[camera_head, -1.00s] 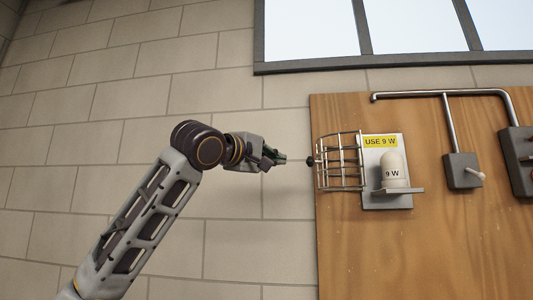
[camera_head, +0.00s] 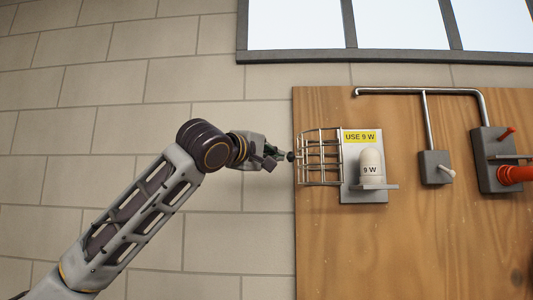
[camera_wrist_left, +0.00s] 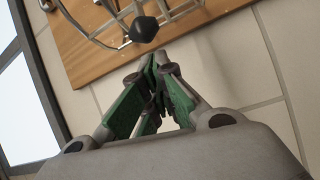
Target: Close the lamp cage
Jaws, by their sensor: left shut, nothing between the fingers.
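The lamp cage (camera_head: 319,157), a wire half-cage, stands swung open to the left of the lamp plate (camera_head: 376,150). The white lamp (camera_head: 371,166), marked 9 W, is uncovered on its bracket. A dark knob (camera_head: 291,156) sits on the cage's left side; it also shows in the left wrist view (camera_wrist_left: 143,29), just beyond the fingertips. My left gripper (camera_head: 279,156) is shut and empty, its tips close to the knob. In the left wrist view, the shut green-padded fingers (camera_wrist_left: 155,68) appear apart from the knob. My right gripper is not in view.
The plate, with a yellow USE 9 W label (camera_head: 360,136), is on a wooden board (camera_head: 400,250). To the right are a grey switch box (camera_head: 434,167), a conduit (camera_head: 425,91) and a box with an orange-red plug (camera_head: 514,174). Wall left of the board is bare.

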